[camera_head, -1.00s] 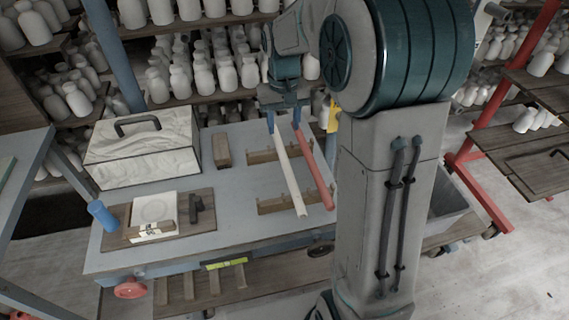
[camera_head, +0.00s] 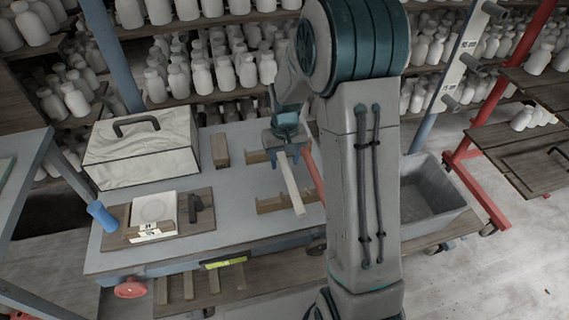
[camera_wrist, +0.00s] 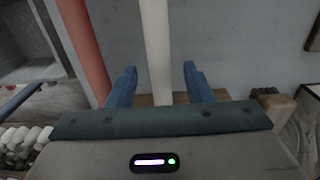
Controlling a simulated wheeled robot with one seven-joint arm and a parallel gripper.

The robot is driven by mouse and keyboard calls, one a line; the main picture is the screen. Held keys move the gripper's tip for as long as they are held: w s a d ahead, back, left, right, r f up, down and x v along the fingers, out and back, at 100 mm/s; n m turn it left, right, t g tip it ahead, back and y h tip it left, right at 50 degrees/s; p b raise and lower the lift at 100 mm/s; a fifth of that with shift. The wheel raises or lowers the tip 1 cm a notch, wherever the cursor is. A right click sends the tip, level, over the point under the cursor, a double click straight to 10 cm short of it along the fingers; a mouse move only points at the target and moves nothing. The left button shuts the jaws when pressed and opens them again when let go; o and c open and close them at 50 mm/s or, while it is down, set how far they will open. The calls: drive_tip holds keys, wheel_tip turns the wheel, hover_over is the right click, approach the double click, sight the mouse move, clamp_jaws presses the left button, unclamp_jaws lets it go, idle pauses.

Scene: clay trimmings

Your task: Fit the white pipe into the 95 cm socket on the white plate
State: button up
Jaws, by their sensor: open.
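The white pipe (camera_head: 291,186) lies across the notched wooden rests (camera_head: 268,207) on the grey table. My gripper (camera_head: 284,160) is open over it, with its two blue fingers on either side of the pipe. In the wrist view the white pipe (camera_wrist: 156,45) runs between the open fingertips (camera_wrist: 160,78); I cannot tell whether they touch it. The white plate (camera_head: 462,57) stands upright on a blue post at the upper right, with grey sockets sticking out and small labels. Its labels are too small to read surely.
A red pipe (camera_head: 315,172) lies right beside the white one, also in the wrist view (camera_wrist: 84,42). A grey tub (camera_head: 432,201) stands to the right.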

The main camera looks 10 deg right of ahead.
sight(286, 162)
drive_tip(key=shift+f, duration=0.3)
clamp_jaws()
drive_tip(key=shift+r, duration=0.2)
drive_tip(key=shift+r, duration=0.25)
drive_tip(key=r, duration=0.3)
drive_tip(key=shift+d+r+b, duration=0.2)
drive_tip(key=shift+r+b, duration=0.1)
drive_tip(key=shift+r, duration=0.05)
drive_tip(key=s+d+r+b, duration=0.1)
drive_tip(key=s+d+r, duration=0.5)
drive_tip(key=d, duration=0.3)
drive_tip(key=shift+d+r, duration=0.25)
